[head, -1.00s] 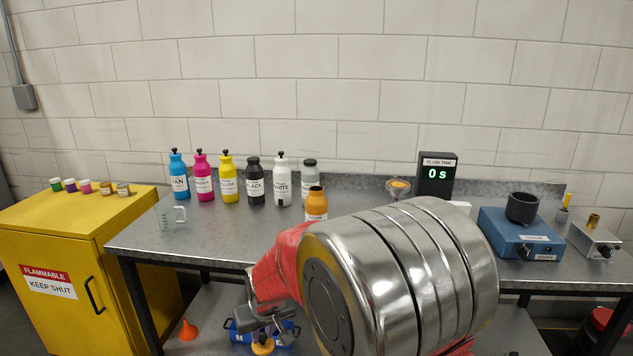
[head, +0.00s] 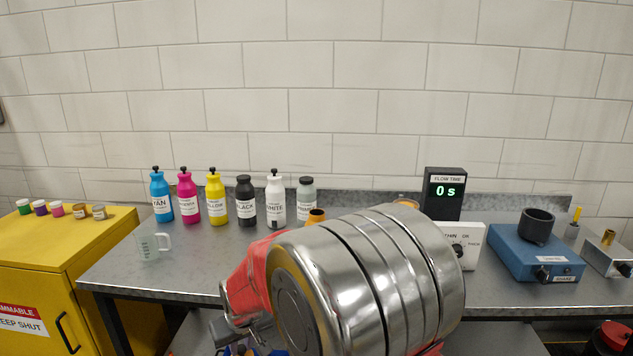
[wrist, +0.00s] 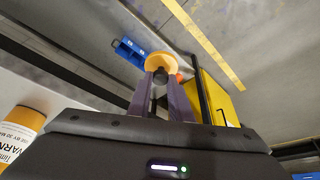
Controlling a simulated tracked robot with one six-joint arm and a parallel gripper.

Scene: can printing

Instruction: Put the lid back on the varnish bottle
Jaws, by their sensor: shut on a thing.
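The varnish bottle (head: 316,215) is orange and stands on the bench, its lower part hidden behind my arm in the head view. Its orange shoulder and white label also show in the wrist view (wrist: 20,130), at the lower left. My gripper (wrist: 160,80) is shut on the round orange lid (wrist: 160,62), which sits between the fingertips in the wrist view. The lid is held apart from the bottle. In the head view the fingers are low, in front of the bench edge, and the lid is mostly cut off there.
Several ink bottles (head: 217,202) stand in a row left of the varnish bottle. A clear measuring jug (head: 150,247) is near the bench's left end. A timer (head: 445,192) and blue shaker (head: 530,255) stand right. A yellow cabinet (head: 40,250) is far left.

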